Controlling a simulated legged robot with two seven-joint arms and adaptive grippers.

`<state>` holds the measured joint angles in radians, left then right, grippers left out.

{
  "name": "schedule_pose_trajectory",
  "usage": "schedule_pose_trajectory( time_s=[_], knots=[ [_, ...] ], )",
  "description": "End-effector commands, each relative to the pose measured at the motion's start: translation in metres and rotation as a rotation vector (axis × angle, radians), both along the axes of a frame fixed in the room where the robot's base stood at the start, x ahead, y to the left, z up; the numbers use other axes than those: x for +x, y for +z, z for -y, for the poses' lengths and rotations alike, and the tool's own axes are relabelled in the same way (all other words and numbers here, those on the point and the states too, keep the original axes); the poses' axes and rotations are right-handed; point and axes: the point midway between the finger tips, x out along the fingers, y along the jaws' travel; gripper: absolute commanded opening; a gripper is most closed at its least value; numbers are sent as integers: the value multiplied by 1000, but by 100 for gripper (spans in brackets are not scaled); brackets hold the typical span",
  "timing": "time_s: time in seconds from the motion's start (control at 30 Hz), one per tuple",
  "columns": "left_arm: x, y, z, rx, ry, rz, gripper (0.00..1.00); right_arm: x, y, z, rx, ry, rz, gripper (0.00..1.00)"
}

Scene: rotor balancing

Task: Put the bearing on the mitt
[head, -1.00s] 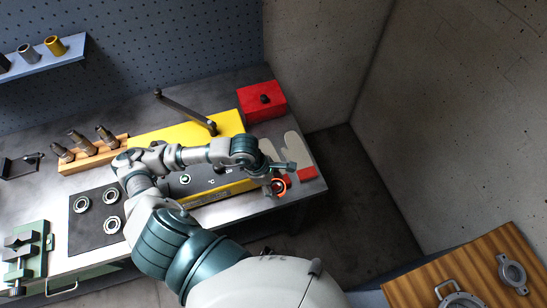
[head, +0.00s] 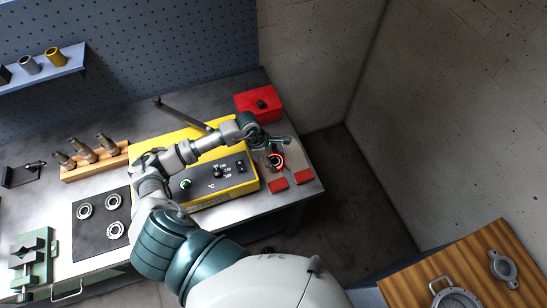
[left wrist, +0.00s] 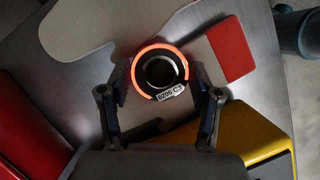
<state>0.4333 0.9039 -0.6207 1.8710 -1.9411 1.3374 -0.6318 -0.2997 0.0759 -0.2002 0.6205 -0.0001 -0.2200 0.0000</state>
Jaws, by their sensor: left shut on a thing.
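The bearing is a dark ring with a glowing orange rim (head: 276,161). In the left wrist view the bearing (left wrist: 137,83) faces the camera and carries a small white label. My left gripper (head: 275,156) is shut on it, with one finger on each side. The pale mitt (head: 293,160) lies flat at the right end of the bench, with red cuff patches toward the front edge. In the left wrist view the mitt (left wrist: 80,25) spreads behind the bearing. I cannot tell whether the bearing touches it. My right gripper is out of view.
The yellow heater (head: 245,186) with knobs stands left of the mitt, under my arm. A red box (head: 259,102) sits behind the mitt. A dark mat (head: 92,238) with several grey rings lies at left. A wooden board (head: 440,262) is at lower right.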

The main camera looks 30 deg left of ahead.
Motion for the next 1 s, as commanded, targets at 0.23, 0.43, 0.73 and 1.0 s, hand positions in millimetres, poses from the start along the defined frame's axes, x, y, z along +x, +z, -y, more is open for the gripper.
schedule_pose_trajectory(
  time_s=[0.23,0.43,0.73,1.0],
  knots=[
    [0,-1,-1,1,1,-2,88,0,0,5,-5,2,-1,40],
    [0,0,-1,1,1,-2,88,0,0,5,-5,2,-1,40],
    [-3,29,-13,4,2,3,88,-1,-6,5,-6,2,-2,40],
    [-11,84,-34,3,2,3,88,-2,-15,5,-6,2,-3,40]
  ],
)
